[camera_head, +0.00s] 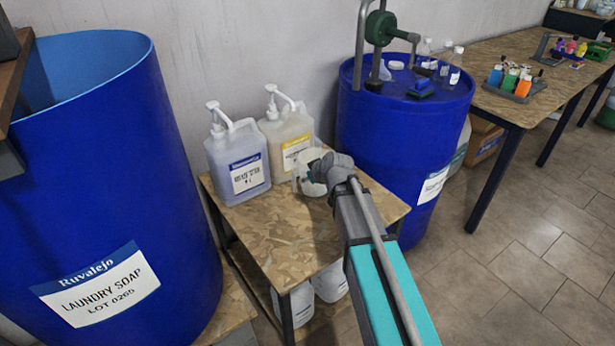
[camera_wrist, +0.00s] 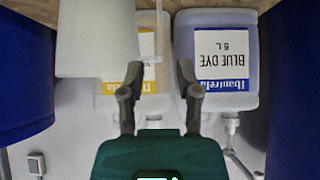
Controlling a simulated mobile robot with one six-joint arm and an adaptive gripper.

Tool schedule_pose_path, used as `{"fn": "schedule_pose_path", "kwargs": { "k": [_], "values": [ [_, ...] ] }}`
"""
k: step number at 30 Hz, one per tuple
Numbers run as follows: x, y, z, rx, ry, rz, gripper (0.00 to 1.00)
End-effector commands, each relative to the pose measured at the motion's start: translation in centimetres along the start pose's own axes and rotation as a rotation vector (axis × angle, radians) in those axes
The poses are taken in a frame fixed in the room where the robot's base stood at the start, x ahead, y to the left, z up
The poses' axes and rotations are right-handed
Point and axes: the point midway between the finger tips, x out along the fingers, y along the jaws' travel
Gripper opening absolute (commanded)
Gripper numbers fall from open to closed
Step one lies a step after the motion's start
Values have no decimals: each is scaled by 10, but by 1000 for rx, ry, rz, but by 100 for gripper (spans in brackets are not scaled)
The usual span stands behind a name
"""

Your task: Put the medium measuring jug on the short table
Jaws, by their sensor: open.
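A white translucent measuring jug (camera_head: 310,186) is at the short table (camera_head: 270,240), which has a speckled wood-chip top, in front of the pump bottles. Its base is partly hidden by my arm, but it appears to rest on the top. In the wrist view the pale jug (camera_wrist: 95,40) fills the upper left, with a thin handle-like strip at its right. My gripper (camera_wrist: 160,92) is open, its fingertips below and right of the jug body, with nothing clamped between them. In the head view my gripper (camera_head: 318,168) is right at the jug. I cannot tell whether they touch.
Two pump bottles, blue dye (camera_head: 238,160) and a yellow-labelled one (camera_head: 287,130), stand behind the jug. A large blue drum (camera_head: 110,190) is left; another (camera_head: 395,130) with a hand pump is right. A long table (camera_head: 500,100) stands at the right. The short table's front is clear.

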Motion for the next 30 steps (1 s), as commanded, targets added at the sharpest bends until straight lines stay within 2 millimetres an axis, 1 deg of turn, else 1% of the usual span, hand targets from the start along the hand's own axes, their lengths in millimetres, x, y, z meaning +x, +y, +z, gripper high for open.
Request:
{"fn": "schedule_pose_path", "kwargs": {
  "k": [15, 19, 20, 23, 26, 29, 30],
  "values": [
    [0, 0, 0, 0, -1, 0, 43],
    [-3, -1, 7, 12, -20, -2, 43],
    [-5, -1, 11, 18, -31, -3, 43],
    [-14, -3, 31, 55, -90, -4, 43],
    [-30, -5, 62, 116, -186, 1, 43],
    [-51, -8, 100, 199, -309, 20, 43],
    [-61, -8, 116, 238, -363, 33, 43]
  ]
}}
